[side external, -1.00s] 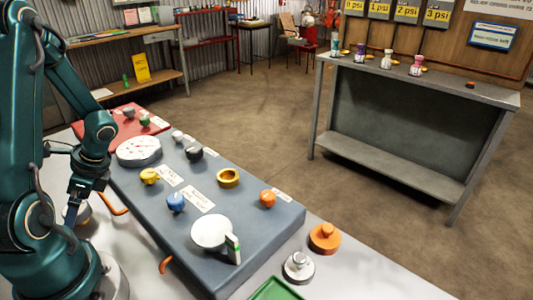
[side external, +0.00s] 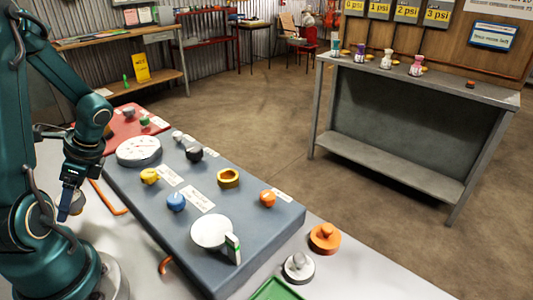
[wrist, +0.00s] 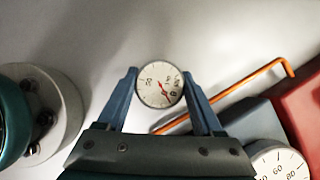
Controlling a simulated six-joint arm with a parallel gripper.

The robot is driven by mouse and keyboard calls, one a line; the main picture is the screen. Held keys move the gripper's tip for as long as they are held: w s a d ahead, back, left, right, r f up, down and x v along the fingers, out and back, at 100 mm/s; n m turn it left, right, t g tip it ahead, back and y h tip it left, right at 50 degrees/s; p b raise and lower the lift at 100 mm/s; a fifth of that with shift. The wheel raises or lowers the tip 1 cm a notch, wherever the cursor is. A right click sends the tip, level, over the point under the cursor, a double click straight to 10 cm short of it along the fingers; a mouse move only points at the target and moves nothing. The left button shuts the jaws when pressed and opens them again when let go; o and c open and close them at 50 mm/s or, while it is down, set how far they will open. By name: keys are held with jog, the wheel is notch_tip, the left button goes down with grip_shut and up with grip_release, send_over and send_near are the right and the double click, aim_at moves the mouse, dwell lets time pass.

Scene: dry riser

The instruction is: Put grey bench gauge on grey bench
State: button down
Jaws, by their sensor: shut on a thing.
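A small round gauge (wrist: 160,86) with a white dial, a red needle and a dark rim sits between the two blue fingers of my gripper (wrist: 161,88) in the wrist view. The fingers are shut on it from both sides. In the side view my gripper (side external: 70,206) is low at the left, by the pale worktop, with the gauge (side external: 77,209) partly hidden behind a finger. I cannot tell whether the gauge touches the worktop. The grey bench (side external: 440,88) stands across the floor at the right, with several small bottles and brass-coloured pieces on top.
A blue-grey panel (side external: 255,238) with knobs, labels and a large white dial (side external: 139,151) lies right of my gripper. An orange bent rod (side external: 108,198) runs along its left edge. A red panel (side external: 112,140) adjoins it. An orange knob (side external: 324,238) stands at the front.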

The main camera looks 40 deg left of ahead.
notch_tip(320, 180, up, 13)
jog(key=w+d+f+n+g+h, duration=0.1)
jog(key=w+d+n+h, duration=0.1)
jog(key=w+d+n, duration=0.45)
jog(key=w+d+f+n+h, duration=0.1)
jog(key=w+n+h, duration=0.2)
jog(key=w, duration=0.7)
jog(key=w+d+n+t+h, duration=0.45)
jog(key=w+d+n, duration=0.6)
jog(key=d, duration=0.45)
jog(key=w+d+r+n+t, duration=0.15)
jog(key=d+n, duration=0.25)
jog(key=d, duration=0.4)
jog(key=w+d+r+n+t, duration=0.1)
jog(key=w+d+n+t, duration=0.15)
jog(key=d, duration=0.55)
jog(key=shift+n+g+h, duration=0.25)
jog(key=shift+g, duration=0.2)
jog(key=d+f, duration=0.3)
jog(key=f, duration=0.1)
jog(key=s+d+f, duration=0.1)
jog(key=d+f, duration=0.3)
jog(key=s+d+f, duration=0.1)
jog(key=d+f, duration=0.2)
jog(key=f, duration=0.1)
jog(key=shift+d+f, duration=0.2)
jog(key=shift+d, duration=0.1)
jog(key=shift+f, duration=1.95)
